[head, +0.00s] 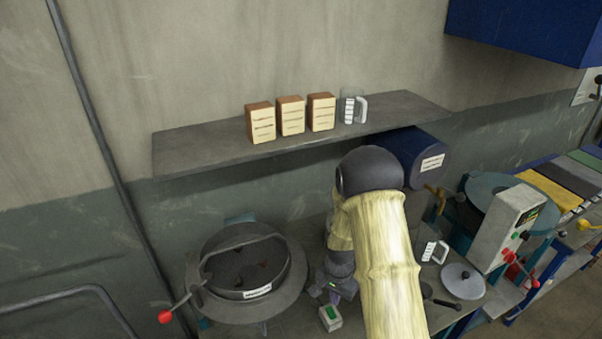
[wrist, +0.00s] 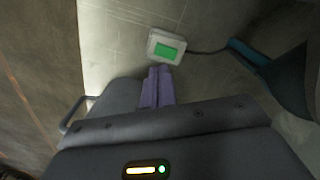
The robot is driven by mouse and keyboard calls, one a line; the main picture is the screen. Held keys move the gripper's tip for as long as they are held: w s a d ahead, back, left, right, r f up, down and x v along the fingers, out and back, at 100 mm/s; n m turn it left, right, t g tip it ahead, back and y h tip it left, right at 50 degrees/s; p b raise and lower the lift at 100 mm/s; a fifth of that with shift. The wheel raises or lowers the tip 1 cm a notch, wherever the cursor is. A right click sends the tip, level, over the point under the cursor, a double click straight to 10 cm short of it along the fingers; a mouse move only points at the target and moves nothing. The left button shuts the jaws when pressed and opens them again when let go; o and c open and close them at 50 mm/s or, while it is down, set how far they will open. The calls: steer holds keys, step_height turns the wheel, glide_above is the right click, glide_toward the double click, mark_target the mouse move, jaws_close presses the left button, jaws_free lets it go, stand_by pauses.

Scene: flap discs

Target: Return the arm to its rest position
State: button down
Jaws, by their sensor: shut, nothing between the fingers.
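My arm (head: 385,250), in a pale yellow sleeve with dark grey joints, reaches over the workbench and bends down in the head view. My gripper (head: 335,293) points down behind the sleeve, partly hidden, low over the bench. In the wrist view my gripper (wrist: 160,70) shows its two purple fingers pressed together, with nothing between them. A small white box with a green screen (head: 330,318) sits on the bench just by the gripper. It also shows just beyond the fingertips in the wrist view (wrist: 166,47), with a dark cable at its side.
A round dark pan with a mesh (head: 247,262) stands left of the arm. Above is a grey shelf (head: 190,150) with several boxes (head: 291,117) and a glass mug (head: 350,107). A blue drum (head: 422,155), white control box (head: 508,228) and lid (head: 463,281) are right.

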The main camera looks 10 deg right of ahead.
steer(key=s+r+n+t+b, duration=0.2)
steer(key=s+r+n, duration=0.6)
steer(key=s+r, duration=0.6)
step_height(320, 180, up, 5)
steer(key=shift+s+f+t+b, duration=0.2)
steer(key=shift+t+b, duration=0.1)
steer(key=shift+b, duration=0.3)
